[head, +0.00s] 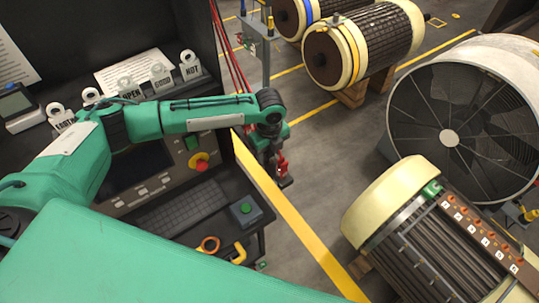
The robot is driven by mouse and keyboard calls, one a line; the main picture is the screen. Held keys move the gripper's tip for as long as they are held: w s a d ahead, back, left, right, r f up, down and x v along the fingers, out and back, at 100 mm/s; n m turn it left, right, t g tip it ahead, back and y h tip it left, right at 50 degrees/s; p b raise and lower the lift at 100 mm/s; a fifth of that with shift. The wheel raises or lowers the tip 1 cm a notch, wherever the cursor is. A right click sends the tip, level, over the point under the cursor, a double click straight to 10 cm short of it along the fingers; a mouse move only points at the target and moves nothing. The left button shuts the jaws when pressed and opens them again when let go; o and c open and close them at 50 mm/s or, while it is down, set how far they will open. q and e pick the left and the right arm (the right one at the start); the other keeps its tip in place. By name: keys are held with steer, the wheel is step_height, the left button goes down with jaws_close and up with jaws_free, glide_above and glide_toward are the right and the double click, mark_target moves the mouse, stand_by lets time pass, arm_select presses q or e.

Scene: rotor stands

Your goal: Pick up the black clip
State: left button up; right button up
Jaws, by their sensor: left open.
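My left gripper (284,177) hangs from the end of my green left arm, past the right edge of the console and above the floor. It shows small and mostly from the side, with red parts and dark tips, and is open. I cannot make out a black clip with certainty; the dark shape at the fingertips could be part of the gripper. My right gripper is not in view.
A control console (170,195) with a keyboard, a red knob and white tags stands at left. A rotor (430,235) with a tagged strip lies at lower right. A large fan (465,110) stands behind it. More rotors (365,45) lie at the back. Grey floor between is clear.

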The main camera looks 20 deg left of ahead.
arm_select(q)
jaws_close()
steer(key=shift+r, duration=0.15)
steer(key=shift+r, duration=0.3)
step_height(320, 180, up, 19)
steer(key=b, duration=0.5)
steer(key=shift+b, duration=0.35)
